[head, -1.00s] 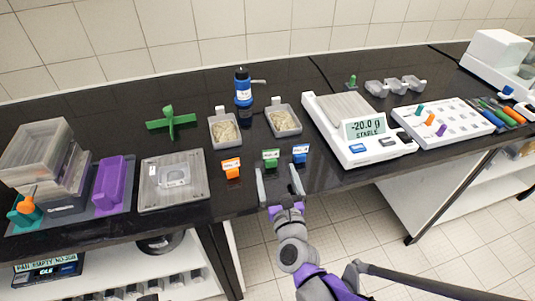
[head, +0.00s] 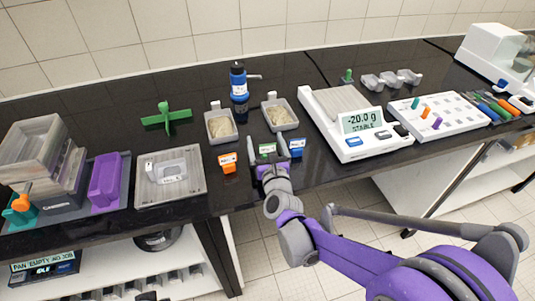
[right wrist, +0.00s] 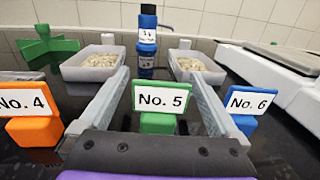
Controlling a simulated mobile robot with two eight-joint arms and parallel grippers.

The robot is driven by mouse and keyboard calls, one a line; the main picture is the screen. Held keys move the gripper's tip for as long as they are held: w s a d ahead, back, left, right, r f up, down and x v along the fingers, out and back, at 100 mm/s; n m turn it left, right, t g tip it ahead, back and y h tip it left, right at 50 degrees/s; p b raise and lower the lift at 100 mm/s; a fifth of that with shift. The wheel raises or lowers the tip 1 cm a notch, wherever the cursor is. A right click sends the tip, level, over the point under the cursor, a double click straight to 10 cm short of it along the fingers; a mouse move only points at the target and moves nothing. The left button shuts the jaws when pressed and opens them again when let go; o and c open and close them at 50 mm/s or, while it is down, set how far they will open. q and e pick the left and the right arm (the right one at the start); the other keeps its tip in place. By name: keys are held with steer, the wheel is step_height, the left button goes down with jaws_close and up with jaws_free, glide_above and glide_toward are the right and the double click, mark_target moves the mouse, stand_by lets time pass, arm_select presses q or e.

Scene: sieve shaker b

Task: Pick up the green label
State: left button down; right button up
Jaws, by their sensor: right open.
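The green label (right wrist: 160,98) is a green block with a white card reading "No. 5". It stands upright on the black counter between an orange label and a blue label. In the head view the green label (head: 267,149) is partly covered by my right gripper (head: 267,158). In the right wrist view my right gripper (right wrist: 163,100) is open, with one finger on each side of the green label. I cannot tell whether the fingers touch it. My left gripper is not in view.
The orange label (head: 228,162) stands to the left and the blue label (head: 297,147) close to the right. Behind are two sample trays (head: 221,126) (head: 280,114) and a blue bottle (head: 239,90). A scale (head: 350,125) is further right. A grey plate (head: 171,178) lies left.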

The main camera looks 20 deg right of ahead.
steer(key=shift+r, duration=0.1)
steer(key=c, duration=1.4)
